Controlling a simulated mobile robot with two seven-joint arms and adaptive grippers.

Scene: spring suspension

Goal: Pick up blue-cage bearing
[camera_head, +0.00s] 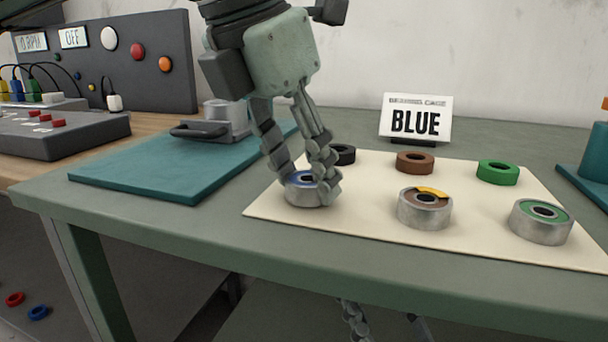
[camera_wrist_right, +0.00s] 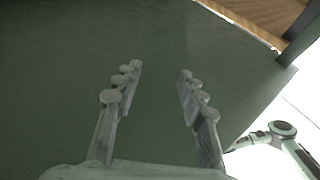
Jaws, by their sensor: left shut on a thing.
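The blue-cage bearing (camera_head: 305,195) is a silver ring with a blue inner face, at the front left of the cream mat (camera_head: 375,222) in the head view. My left gripper (camera_head: 307,186) reaches down over it and is shut on it, one finger on each side. The fingers hide part of the bearing, and I cannot tell whether it is clear of the mat. My right gripper (camera_wrist_right: 157,95) is open and empty in the right wrist view, with a plain dark green surface behind its fingers. Below the table edge, its fingertips show in part in the head view.
A brown-cage bearing (camera_head: 425,208) with a yellow mark and a green-cage bearing (camera_head: 541,221) stand to the right. Black (camera_head: 343,155), brown (camera_head: 415,162) and green (camera_head: 498,172) rings lie behind. A sign reading BLUE (camera_head: 414,118) stands at the back. A teal mat (camera_head: 165,171) lies left.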

